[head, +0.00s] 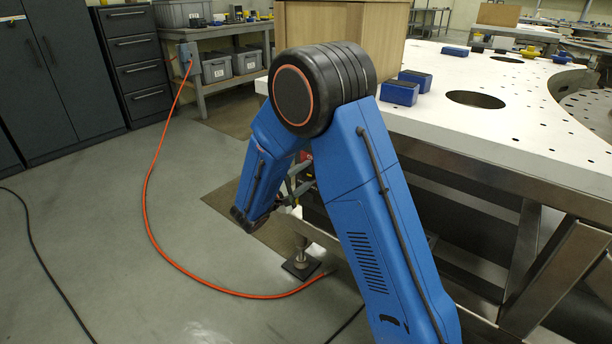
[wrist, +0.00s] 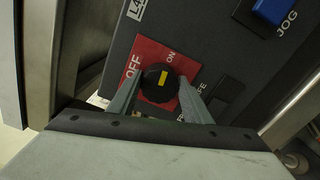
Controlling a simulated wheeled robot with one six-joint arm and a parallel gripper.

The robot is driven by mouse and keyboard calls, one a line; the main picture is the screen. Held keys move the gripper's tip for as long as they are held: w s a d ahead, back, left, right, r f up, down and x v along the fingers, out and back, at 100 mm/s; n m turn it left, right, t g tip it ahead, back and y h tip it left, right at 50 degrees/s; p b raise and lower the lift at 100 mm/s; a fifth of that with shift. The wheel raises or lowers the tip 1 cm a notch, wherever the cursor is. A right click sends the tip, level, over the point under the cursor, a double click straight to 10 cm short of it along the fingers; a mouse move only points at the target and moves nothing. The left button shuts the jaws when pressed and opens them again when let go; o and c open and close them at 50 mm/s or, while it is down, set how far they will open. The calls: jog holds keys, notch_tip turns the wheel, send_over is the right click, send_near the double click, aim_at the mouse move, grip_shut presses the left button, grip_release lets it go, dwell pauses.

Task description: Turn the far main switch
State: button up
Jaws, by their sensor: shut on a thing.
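In the wrist view, the main switch is a round black knob (wrist: 154,93) with a yellow mark on a red plate (wrist: 140,56). The plate is lettered OFF on the left and ON at the upper right. The yellow mark points up in the picture, leaning slightly right. My gripper (wrist: 160,88) has one finger on each side of the knob and is shut on it. The plate sits on a dark panel (wrist: 195,35), which appears tilted in this view. In the head view, my blue arm reaches down beside the table, and the knob cannot be made out.
A blue JOG button (wrist: 272,9) and a black rocker (wrist: 226,92) sit near the knob. A metal post (wrist: 72,45) stands close on the left. In the head view, the white perforated table (head: 500,125) holds blue boxes (head: 400,93). An orange cable (head: 150,225) crosses the floor.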

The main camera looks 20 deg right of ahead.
jog(key=shift+f+m, duration=0.1)
jog(key=shift+m, duration=0.6)
jog(key=o, duration=1.1)
jog(key=v, duration=1.7)
jog(key=shift+s+a, duration=0.15)
jog(key=shift+s, duration=0.1)
